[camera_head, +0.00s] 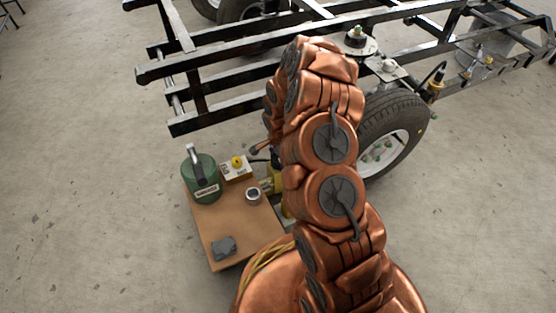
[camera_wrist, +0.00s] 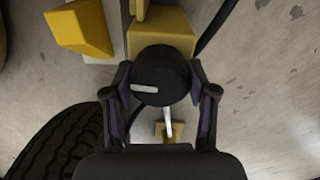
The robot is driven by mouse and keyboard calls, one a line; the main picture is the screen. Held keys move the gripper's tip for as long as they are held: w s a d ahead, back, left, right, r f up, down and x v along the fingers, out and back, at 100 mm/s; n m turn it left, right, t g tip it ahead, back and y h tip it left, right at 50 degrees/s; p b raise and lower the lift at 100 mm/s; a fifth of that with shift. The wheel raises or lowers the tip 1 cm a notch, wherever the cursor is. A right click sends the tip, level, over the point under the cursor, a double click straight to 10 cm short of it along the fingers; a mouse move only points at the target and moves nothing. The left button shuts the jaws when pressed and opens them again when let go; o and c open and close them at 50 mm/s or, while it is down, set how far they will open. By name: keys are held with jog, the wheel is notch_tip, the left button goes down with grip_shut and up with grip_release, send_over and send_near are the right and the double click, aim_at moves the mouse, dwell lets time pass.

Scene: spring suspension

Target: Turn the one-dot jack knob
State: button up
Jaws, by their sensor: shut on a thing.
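A round black knob (camera_wrist: 163,67) with a short white bar on its face is in the middle of the wrist view. It sits on a yellow jack body (camera_wrist: 160,36). My gripper (camera_wrist: 161,82) is shut on the knob, one finger on its left side and one on its right. I cannot make out a dot mark on the knob or the jack. In the head view, a yellow jack (camera_head: 268,184) shows partly beside my arm. My arm hides my gripper and the knob there.
A second yellow block (camera_wrist: 80,27) and a tyre (camera_wrist: 62,142) are close by. A brown board (camera_head: 222,228) holds a green can (camera_head: 200,181), a box with a yellow button (camera_head: 236,168), a metal cup (camera_head: 253,194) and a grey lump (camera_head: 223,246). A black trailer frame (camera_head: 215,115) stands behind.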

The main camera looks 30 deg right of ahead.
jog(key=c, duration=0.4)
jog(key=shift+r+p, duration=0.15)
jog(key=shift+p, duration=0.3)
